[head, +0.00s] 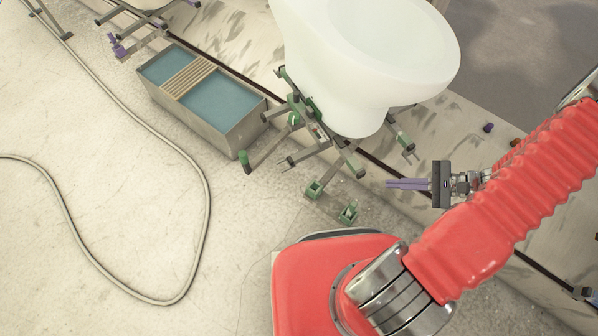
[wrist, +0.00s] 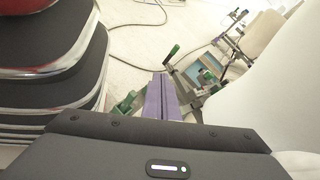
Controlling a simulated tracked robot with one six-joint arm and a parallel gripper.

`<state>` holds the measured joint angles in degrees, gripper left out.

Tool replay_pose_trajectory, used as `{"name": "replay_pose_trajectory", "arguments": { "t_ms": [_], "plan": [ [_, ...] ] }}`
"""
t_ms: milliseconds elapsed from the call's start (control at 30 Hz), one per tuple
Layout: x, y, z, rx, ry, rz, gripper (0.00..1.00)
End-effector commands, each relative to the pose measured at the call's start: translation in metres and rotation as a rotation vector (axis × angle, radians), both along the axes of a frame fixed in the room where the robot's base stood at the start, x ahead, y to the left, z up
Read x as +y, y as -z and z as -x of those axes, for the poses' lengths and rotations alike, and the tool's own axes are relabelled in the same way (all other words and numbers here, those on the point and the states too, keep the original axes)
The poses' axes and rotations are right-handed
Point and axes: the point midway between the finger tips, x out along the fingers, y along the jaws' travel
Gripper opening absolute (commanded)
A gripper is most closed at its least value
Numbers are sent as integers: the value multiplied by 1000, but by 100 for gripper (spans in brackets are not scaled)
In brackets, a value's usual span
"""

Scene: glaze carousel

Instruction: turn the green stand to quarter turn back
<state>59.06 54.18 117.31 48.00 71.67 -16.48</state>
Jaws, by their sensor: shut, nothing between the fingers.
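The green stand (head: 322,133) is a dark metal frame with green end blocks and clamps. It carries a large white ceramic piece (head: 362,50) and stands right of the trough in the head view. A bar with a green handle (head: 245,162) sticks out from the stand to the lower left. In the wrist view the green handle (wrist: 173,52) shows just beyond the fingers. My gripper (head: 388,184) has purple fingers, shut and empty, pointing left, right of the stand and apart from it in the head view. The wrist view also shows its fingers (wrist: 163,98). The stand's centre is partly hidden under the white piece.
A grey trough (head: 232,133) with blue liquid and a slatted board stands left of the stand. A hose (head: 195,150) curves over the floor. Another stand with purple parts (head: 122,47) is at the upper left. The floor at lower left is otherwise clear.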

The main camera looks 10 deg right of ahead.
Motion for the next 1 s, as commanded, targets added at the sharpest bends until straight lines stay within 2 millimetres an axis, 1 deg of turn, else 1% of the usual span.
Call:
{"name": "replay_pose_trajectory", "arguments": {
  "t_ms": [33,100,500,1000],
  "plan": [
    [2,-11,-4,-7,-36,32,0],
    [6,-23,-7,-13,-85,71,0],
    [30,-91,-20,-68,-347,310,0],
    [69,-171,-24,-186,-632,622,0]
  ]
}}
